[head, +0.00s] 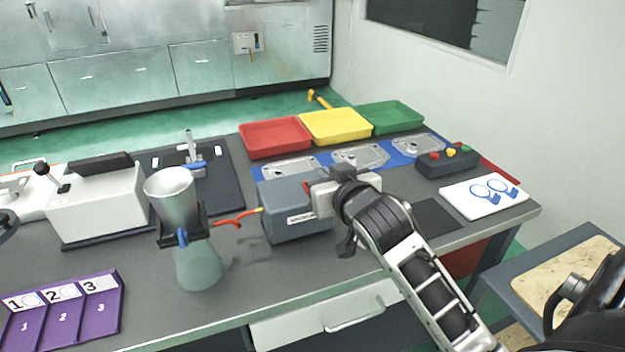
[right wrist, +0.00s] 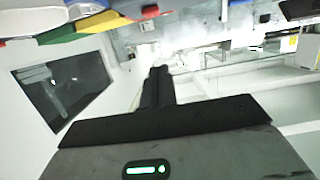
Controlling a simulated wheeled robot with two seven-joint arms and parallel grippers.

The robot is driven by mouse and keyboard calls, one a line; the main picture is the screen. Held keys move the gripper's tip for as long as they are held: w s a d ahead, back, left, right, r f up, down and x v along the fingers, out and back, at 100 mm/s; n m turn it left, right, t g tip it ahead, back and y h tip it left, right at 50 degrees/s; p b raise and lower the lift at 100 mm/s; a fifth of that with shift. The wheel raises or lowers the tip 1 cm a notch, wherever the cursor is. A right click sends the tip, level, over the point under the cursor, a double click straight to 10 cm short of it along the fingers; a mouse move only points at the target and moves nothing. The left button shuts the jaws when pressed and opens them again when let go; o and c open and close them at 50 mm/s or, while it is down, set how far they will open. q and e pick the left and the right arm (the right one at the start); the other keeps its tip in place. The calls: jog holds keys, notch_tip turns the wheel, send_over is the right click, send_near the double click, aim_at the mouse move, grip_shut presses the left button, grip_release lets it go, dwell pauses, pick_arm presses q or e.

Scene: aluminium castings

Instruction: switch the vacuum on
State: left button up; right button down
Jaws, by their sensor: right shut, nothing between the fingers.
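A blue-grey box unit (head: 292,222) with a small label stands near the front middle of the table. It appears to be the vacuum unit, and a red hose (head: 236,218) runs from its left side toward a metal cup (head: 172,192) above a greenish flask (head: 198,265). My right gripper (head: 316,184) is at the unit's upper right end and covers part of it; I cannot tell whether it touches. Its black fingers also show in the right wrist view (right wrist: 157,88), shut and empty. No switch is clearly visible. My left gripper is out of view.
Red (head: 275,137), yellow (head: 336,126) and green (head: 392,117) trays line the back. A control box (head: 446,163) with coloured buttons and a white board (head: 484,197) lie right. A white machine (head: 98,205) and purple numbered board (head: 66,312) stand left.

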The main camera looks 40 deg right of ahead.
jog(key=x, duration=0.6)
jog(key=shift+p, duration=0.3)
jog(key=f, duration=0.3)
jog(key=shift+w+d+f, duration=0.1)
jog(key=shift+w, duration=0.2)
jog(key=shift+f, duration=0.55)
